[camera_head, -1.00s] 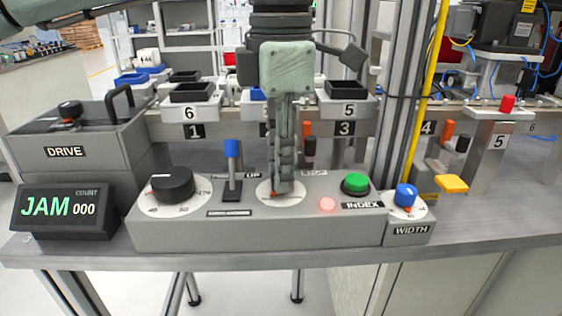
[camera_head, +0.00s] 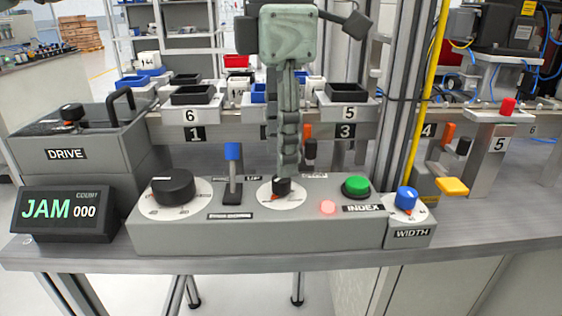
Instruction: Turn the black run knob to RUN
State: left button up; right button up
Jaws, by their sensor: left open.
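The small black run knob (camera_head: 281,187) sits on a white round dial in the middle of the grey control panel (camera_head: 250,237). Its dial lettering is too small to read. My left gripper (camera_head: 289,173) points down just above and behind the knob, its fingers seen edge-on. It is open and looks clear of the knob, with nothing visible between the fingers. My right gripper is not in view.
Left of the knob are a blue-topped lever (camera_head: 233,172) and a large black knob (camera_head: 173,187). Right are a lit red lamp (camera_head: 327,207), a green button (camera_head: 356,187) and a blue WIDTH knob (camera_head: 406,198).

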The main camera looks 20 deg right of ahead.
pick_arm(q)
notch_tip(320, 180, up, 8)
jog(key=shift+r, duration=0.25)
jog(key=shift+s, duration=0.1)
dwell(0.4)
